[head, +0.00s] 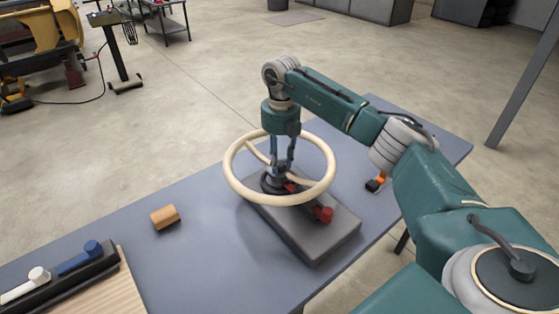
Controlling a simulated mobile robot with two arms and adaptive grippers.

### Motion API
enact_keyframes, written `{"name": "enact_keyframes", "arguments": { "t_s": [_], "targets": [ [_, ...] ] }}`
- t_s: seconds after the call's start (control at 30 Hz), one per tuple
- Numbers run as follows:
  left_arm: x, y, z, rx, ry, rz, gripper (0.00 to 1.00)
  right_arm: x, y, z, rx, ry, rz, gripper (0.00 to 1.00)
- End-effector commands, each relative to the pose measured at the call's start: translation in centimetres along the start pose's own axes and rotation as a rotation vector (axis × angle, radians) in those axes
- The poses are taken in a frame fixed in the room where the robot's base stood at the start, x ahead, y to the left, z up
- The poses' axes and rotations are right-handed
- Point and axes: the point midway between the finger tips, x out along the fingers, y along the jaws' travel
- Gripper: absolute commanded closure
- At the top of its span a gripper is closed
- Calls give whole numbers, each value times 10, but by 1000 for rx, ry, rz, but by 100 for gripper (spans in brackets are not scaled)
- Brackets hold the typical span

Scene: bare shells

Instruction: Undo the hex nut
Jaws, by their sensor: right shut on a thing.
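A cream handwheel (232,180) sits above a grey block (315,235) on the table. A dark round hub (267,184) shows inside the ring. My right gripper (282,174) points straight down through the ring and is shut at the hub, on what I take to be the hex nut. The nut itself is hidden between the fingers or too small to make out. A red knob (323,214) sticks out at the front of the block. My left gripper is not in view.
The blue-grey table (200,250) holds a small wooden block (165,217), a black tray (60,283) with a white and a blue handled piece, and a small orange-and-black item (376,182) right of the wheel. The table between wooden block and wheel is clear.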

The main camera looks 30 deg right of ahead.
Motion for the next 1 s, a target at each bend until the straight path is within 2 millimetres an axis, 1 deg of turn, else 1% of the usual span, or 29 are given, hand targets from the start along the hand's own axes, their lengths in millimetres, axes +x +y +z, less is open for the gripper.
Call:
{"name": "enact_keyframes", "arguments": {
  "t_s": [0.2,0.23,0.3,0.33,0.57,0.67,0.77,0.83,1.0],
  "targets": [
    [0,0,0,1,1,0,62,0,0,0,0,0,0,97],
    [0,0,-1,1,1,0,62,0,0,0,0,0,0,69],
    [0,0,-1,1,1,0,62,0,0,0,0,0,0,55],
    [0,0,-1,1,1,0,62,0,0,0,1,0,0,52],
    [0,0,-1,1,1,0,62,0,0,0,1,0,0,52],
    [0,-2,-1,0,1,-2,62,-4,0,0,1,-1,1,52],
    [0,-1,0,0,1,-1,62,-14,1,1,1,-3,2,52],
    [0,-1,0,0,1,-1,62,-27,1,1,1,-4,2,52],
    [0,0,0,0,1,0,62,-64,1,1,1,-4,3,52]
  ]
}}
